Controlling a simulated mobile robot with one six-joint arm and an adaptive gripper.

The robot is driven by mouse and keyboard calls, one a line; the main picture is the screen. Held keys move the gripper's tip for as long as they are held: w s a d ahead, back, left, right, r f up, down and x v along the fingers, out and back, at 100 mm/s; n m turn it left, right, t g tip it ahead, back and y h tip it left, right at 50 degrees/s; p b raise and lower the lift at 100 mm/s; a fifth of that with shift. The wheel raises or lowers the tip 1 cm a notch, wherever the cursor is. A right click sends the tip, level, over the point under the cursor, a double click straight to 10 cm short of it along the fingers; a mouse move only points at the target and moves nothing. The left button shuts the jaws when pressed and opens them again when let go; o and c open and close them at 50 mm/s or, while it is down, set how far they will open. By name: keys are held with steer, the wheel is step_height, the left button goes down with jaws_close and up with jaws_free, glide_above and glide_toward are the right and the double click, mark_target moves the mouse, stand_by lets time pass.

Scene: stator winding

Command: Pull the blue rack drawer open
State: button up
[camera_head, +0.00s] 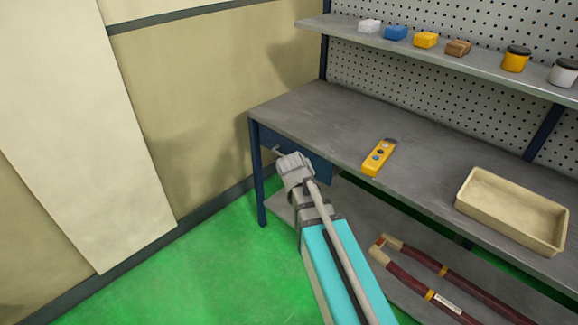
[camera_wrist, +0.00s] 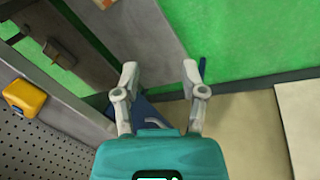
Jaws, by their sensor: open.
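The blue rack drawer (camera_head: 318,168) sits under the left end of the grey workbench, partly hidden behind my gripper. Its pale handle (camera_head: 277,151) sticks out just left of my gripper. My gripper (camera_head: 291,163) is in front of the drawer, close to the handle. In the wrist view my gripper (camera_wrist: 160,70) is open, with its two fingers apart and nothing held. The blue drawer (camera_wrist: 150,107) shows between the fingers, with the pale curved handle (camera_wrist: 155,122) low in the gap. I cannot tell whether the fingers touch the handle.
On the workbench (camera_head: 310,108) lie a yellow handheld control (camera_head: 379,157) and a beige tray (camera_head: 512,210). A blue bench leg (camera_head: 258,175) stands left of the drawer. Dark red bars lie on the lower shelf (camera_head: 395,288). The green floor (camera_head: 190,275) in front is clear.

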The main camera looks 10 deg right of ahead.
steer(key=w+a+f+n+t+h+b, duration=0.1)
steer(key=w+a+f+t+h+b, duration=0.15)
steer(key=w+b, duration=0.5)
steer(key=w+a+f+n+t+h+b, duration=0.1)
steer(key=w+f+n+h+b, duration=0.2)
steer(key=w, duration=0.7)
steer(key=w+a+f+n+t+h+b, duration=0.1)
steer(key=w+a+n+t+h+b, duration=0.1)
steer(key=w+a+b, duration=0.6)
steer(key=w+t+h+b, duration=0.1)
steer(key=w+t, duration=0.1)
steer(key=w, duration=0.1)
steer(key=shift+f+t+h, duration=0.25)
steer(key=shift+t+h, duration=0.1)
steer(key=b+x, duration=0.2)
steer(key=x, duration=1.1)
steer(key=shift+w+d+f+b, duration=0.1)
steer(key=shift+w+d+b, duration=0.15)
steer(key=shift+b, duration=0.1)
steer(key=shift+c, duration=0.3)
jaws_close()
